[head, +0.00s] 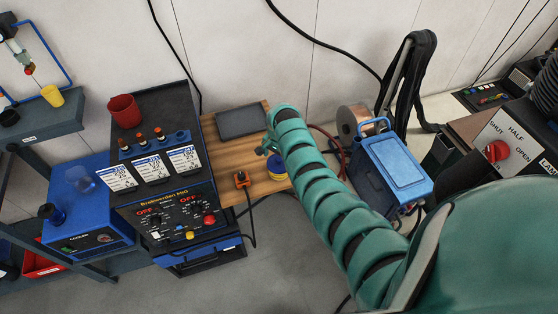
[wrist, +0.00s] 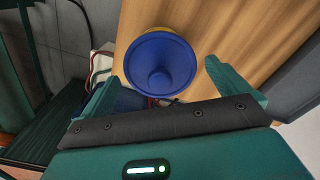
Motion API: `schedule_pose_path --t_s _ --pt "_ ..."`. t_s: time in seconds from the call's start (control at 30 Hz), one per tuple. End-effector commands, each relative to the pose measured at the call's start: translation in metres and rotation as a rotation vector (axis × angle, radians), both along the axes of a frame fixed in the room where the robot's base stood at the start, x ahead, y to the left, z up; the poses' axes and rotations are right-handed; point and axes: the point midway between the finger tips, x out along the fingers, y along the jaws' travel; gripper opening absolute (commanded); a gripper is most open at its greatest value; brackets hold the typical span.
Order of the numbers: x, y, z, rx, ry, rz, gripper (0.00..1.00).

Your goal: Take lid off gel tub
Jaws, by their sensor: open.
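The gel tub (head: 278,181) stands on the wooden bench, partly hidden by my arm in the head view. Its blue round lid (wrist: 160,62), with a raised knob in the middle, faces the camera in the wrist view. The lid sits on the tub and hides most of it there. My gripper (wrist: 162,75) is open, with one teal finger on each side of the lid in the picture. Nothing is held. I cannot tell how far the fingers are above the lid. In the head view my gripper (head: 267,146) is above the bench, just behind the tub.
A welding machine (head: 180,212) stands left. A blue toolbox (head: 398,168) and wire spool (head: 352,118) stand right.

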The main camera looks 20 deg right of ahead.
Motion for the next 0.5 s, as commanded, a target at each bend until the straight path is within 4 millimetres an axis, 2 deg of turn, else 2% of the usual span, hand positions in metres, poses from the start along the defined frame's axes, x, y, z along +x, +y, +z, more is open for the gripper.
schedule_pose_path --t_s 0.4,0.43,0.5 --pt "-0.0002 0.0001 -0.0059 0.0 -0.002 -0.001 1.0" --pt "-0.0001 0.0 -0.0058 0.0 -0.002 0.0 0.98" --pt "-0.0001 0.0 -0.0058 0.0 -0.002 0.0 0.84"
